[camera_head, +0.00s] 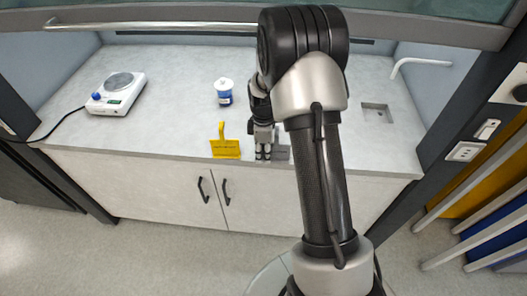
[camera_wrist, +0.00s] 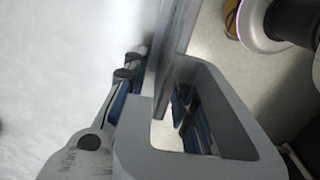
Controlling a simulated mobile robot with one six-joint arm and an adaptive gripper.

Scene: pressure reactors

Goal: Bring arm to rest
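My arm reaches over the front of the worktop (camera_head: 165,105). Its upper joint is raised and bent, and my gripper (camera_head: 263,154) points down at the front edge, right of a yellow stand. In the wrist view my gripper (camera_wrist: 132,72) shows in part at the left, with dark and blue finger parts. A grey frame with a rectangular opening (camera_wrist: 235,125) fills the lower middle of that view; I cannot tell what it belongs to. The gap between the fingertips is not clear, and I see nothing held for certain.
The yellow stand (camera_head: 225,148) is close to my gripper. A white-lidded blue jar (camera_head: 224,92) stands behind it. A hotplate stirrer (camera_head: 117,93) is at the left. A small sink (camera_head: 377,112) and white tap (camera_head: 420,63) are at the right. A raised sash with a metal bar (camera_head: 150,26) spans the top.

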